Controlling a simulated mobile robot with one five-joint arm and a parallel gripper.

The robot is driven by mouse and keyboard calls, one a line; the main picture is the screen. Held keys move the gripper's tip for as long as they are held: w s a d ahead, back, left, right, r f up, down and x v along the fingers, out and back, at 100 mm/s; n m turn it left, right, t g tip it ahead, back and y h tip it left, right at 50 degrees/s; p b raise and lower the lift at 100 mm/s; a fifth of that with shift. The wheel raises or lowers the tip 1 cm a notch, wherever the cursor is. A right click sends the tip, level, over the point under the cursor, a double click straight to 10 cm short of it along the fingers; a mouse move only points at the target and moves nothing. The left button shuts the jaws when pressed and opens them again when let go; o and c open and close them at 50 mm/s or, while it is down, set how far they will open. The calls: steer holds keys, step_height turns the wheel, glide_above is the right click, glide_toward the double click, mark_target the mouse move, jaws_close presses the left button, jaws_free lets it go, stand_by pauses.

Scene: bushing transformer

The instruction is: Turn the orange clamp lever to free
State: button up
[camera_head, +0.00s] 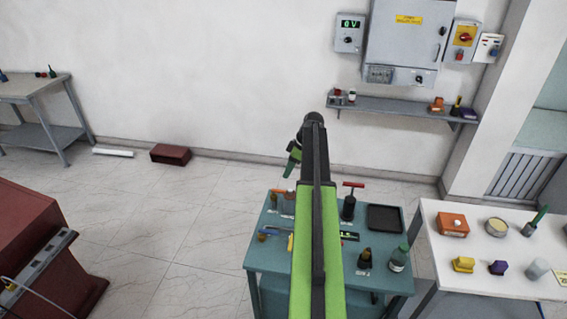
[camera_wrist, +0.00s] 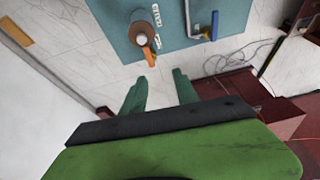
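An orange lever (camera_wrist: 149,57) sticks out from a round brown and grey fixture (camera_wrist: 142,22) at the edge of the teal table (camera_wrist: 172,32) in the wrist view. My gripper (camera_wrist: 159,82) is open, its two dark green fingers apart with nothing between them. In the wrist view the lever lies just beyond the fingertips, a little left of the middle of the gap, and no contact shows. In the head view my gripper (camera_head: 292,160) hangs at the far end of my arm, near the back left of the teal table (camera_head: 262,276). My arm hides the table's middle there.
On the table stand a red-handled tool (camera_head: 349,205), a black tray (camera_head: 384,219) and bottles (camera_head: 398,258). A blue-handled frame (camera_wrist: 214,24) lies right of the lever. A white table (camera_head: 478,272) stands at right, a red cabinet (camera_head: 35,250) at left. Floor between is clear.

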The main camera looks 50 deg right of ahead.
steer(key=s+d+r+p, duration=0.1)
steer(key=s+d+r, duration=0.1)
steer(key=d+r, duration=0.2)
steer(key=b, duration=1.6)
glide_toward(284, 191)
steer(key=shift+t, duration=0.3)
steer(key=x, duration=0.7)
steer(key=shift+w+a+f, duration=0.2)
steer(key=shift+w+f, duration=0.05)
steer(key=shift+w, duration=0.1)
steer(key=shift+w+a+f, duration=0.15)
steer(key=shift+w+f, duration=0.1)
steer(key=shift+f, duration=0.05)
steer(key=shift+r, duration=0.1)
